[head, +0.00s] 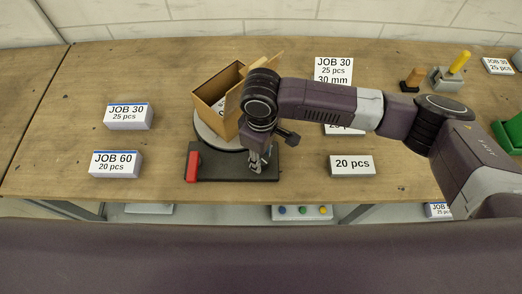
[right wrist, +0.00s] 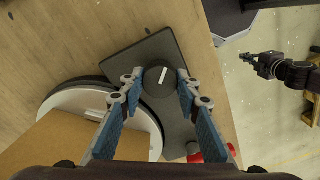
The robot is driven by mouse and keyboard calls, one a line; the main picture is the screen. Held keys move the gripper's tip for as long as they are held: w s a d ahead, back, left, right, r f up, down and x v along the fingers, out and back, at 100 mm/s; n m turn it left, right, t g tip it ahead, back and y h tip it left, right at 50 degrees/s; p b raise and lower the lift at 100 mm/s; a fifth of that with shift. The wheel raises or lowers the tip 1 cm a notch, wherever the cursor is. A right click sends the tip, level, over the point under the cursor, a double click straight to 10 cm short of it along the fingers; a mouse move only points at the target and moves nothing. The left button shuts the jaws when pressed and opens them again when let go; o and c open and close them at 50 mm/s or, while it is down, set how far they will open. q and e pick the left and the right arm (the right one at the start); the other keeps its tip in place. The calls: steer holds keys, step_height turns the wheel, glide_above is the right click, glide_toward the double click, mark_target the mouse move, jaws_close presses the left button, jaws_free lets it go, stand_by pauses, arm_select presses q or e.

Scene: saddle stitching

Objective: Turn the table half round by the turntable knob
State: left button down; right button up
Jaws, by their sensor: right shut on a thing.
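The turntable's white disc (head: 207,138) sits at the back of a dark base plate (head: 217,163) on the wooden bench. An open cardboard box (head: 222,98) stands on the disc. My right gripper (head: 256,164) points down at the right part of the plate. In the right wrist view its two fingers are shut on the round dark knob (right wrist: 161,83), one on each side. A white line on the knob's top stands nearly upright in that view, tilted slightly right. My left gripper (right wrist: 260,66) shows apart from the bench in the right wrist view; its jaws are too small to read.
A red block (head: 193,165) is at the plate's left end. Labelled card stacks (head: 116,164) (head: 352,165) lie on both sides. A yellow-handled tool (head: 458,63) stands at the back right. The bench left of the plate has bare space.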

steer(key=n+p, duration=0.2)
steer(key=n, duration=0.2)
steer(key=shift+r+n, duration=0.15)
steer(key=shift+n, duration=0.15)
steer(key=n+p, duration=0.2)
steer(key=n, duration=0.8)
steer(key=shift+p, duration=0.4)
steer(key=shift+n, duration=1.9)
steer(key=o, duration=1.2)
steer(key=shift+c, duration=0.2)
step_height(320, 180, up, 12)
